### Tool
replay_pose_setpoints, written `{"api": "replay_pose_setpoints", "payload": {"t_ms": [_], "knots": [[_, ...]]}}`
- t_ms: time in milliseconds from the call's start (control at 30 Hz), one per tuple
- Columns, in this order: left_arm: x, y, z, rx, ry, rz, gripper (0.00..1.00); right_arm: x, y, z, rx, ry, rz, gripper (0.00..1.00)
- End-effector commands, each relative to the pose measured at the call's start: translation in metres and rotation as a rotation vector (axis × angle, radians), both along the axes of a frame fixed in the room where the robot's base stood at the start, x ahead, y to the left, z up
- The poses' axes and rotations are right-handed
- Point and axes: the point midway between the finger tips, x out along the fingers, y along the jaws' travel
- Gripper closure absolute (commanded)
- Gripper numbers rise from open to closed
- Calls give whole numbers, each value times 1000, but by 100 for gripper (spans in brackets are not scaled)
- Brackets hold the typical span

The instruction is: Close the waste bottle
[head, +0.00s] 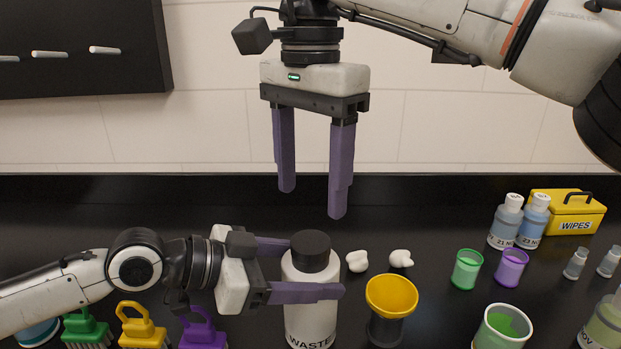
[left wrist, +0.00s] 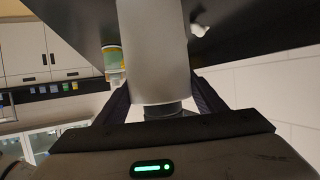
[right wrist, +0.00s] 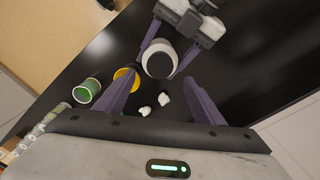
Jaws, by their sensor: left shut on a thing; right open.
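The waste bottle (head: 311,305) is a white upright cylinder with a WASTE label on the black bench. A black cap (head: 311,246) sits on its top; the frames do not show how tight it is. My left gripper (head: 322,268) is shut on the bottle's upper body, one finger on each side. The bottle also fills the middle of the left wrist view (left wrist: 150,50). My right gripper (head: 312,203) is open and empty, pointing down above the cap with a gap. In the right wrist view the bottle (right wrist: 158,58) appears beyond the open fingers.
A yellow funnel on a dark holder (head: 391,296) stands just right of the bottle. Two white lumps (head: 357,261) lie behind it. Green (head: 467,269) and purple (head: 511,267) cups, wash bottles and a yellow WIPES box (head: 567,212) are right. Coloured brushes (head: 141,327) stand front left.

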Motion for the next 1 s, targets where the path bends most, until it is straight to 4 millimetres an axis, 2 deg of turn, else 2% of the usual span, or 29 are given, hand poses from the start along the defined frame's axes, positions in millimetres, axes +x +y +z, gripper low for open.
{"api": "replay_pose_setpoints", "payload": {"t_ms": [167,400,600,1000], "knots": [[0,0,0,0,1,0,99,0,0,-13,-1,1,-1,38],[0,0,0,0,1,0,99,0,-1,-50,-2,2,-1,38],[0,0,0,0,1,0,99,0,-1,-73,-1,1,-3,38],[0,0,0,0,1,0,99,0,0,-80,0,0,-3,38]]}}
